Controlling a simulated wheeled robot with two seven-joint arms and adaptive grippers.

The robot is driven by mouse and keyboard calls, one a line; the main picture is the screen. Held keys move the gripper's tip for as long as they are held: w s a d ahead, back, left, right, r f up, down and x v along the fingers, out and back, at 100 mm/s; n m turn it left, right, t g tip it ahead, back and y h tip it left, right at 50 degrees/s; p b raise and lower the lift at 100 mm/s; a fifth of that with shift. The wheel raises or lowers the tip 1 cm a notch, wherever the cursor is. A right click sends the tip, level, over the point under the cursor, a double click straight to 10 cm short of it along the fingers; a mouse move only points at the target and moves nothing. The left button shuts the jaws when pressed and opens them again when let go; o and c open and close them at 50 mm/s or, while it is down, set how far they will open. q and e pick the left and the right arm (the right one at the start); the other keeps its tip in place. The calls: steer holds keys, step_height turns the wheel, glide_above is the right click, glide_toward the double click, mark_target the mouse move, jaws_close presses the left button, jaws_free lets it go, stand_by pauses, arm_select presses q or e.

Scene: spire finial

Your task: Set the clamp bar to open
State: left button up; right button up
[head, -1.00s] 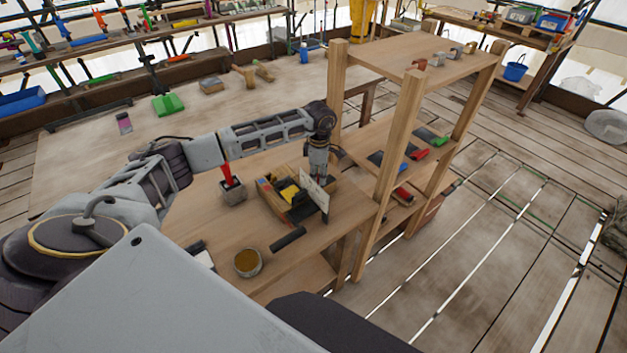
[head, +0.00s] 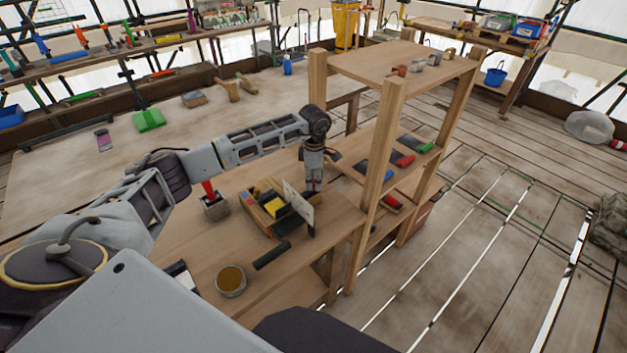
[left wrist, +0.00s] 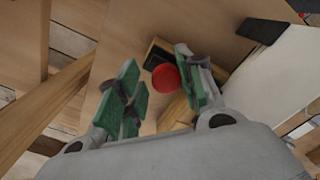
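A small wooden fixture (head: 250,212) with black parts and a yellow block (head: 274,206) sits on the workbench, with a pale upright plate (head: 298,204) on its right. My left gripper (head: 314,186) points down just behind and right of this plate. In the left wrist view its green-padded fingers (left wrist: 162,88) are apart. A round red knob (left wrist: 166,78) shows in the gap between them, and I cannot tell whether either finger touches it. The clamp bar itself is not clearly made out; the knob may belong to it. My right gripper is out of view.
A wooden shelf rack (head: 376,150) with several coloured-handled tools stands close right of the gripper. A red-handled tool in a grey block (head: 216,207), a round tin (head: 231,281) and a dark cylinder (head: 271,254) are on the bench.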

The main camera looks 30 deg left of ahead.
arm_select(q)
steer(key=shift+s+a+r, duration=0.1)
steer(key=shift+r, duration=0.15)
step_height(320, 180, up, 12)
steer(key=shift+f, duration=0.25)
stand_by(0.5)
steer(key=shift+f, duration=0.1)
stand_by(0.5)
